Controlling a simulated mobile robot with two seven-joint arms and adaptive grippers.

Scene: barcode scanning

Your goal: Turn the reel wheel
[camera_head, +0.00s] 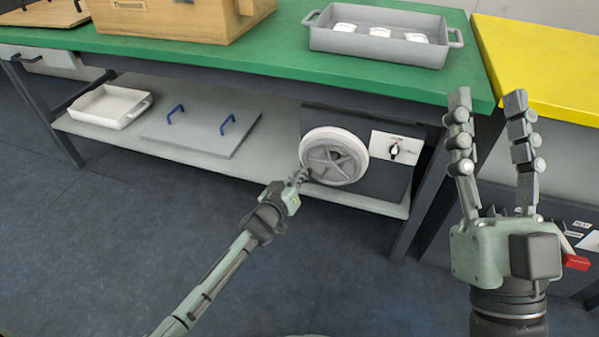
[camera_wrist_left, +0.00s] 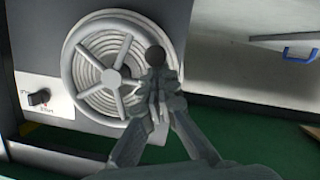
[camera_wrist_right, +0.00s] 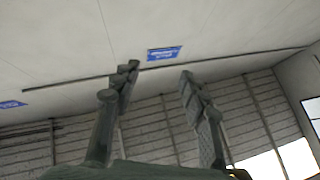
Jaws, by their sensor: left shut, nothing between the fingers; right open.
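The reel wheel (camera_head: 335,157) is a pale grey spoked disc on the front of a dark unit on the lower shelf. In the left wrist view the reel wheel (camera_wrist_left: 103,66) shows its spokes and a dark round knob (camera_wrist_left: 155,56) near its rim. My left gripper (camera_head: 299,177) is at the wheel's lower left edge, shut with nothing between its fingers. In the left wrist view its fingertips (camera_wrist_left: 157,92) overlap the knob; whether they touch it I cannot tell. My right gripper (camera_head: 487,100) is open and empty, raised at the right, its fingers pointing up.
A white panel with a dark switch (camera_head: 395,150) is right of the wheel. A grey lid with blue handles (camera_head: 200,128) and a white tray (camera_head: 110,108) lie on the shelf. The green tabletop (camera_head: 270,55) overhangs the shelf. A table leg (camera_head: 425,195) stands to the right.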

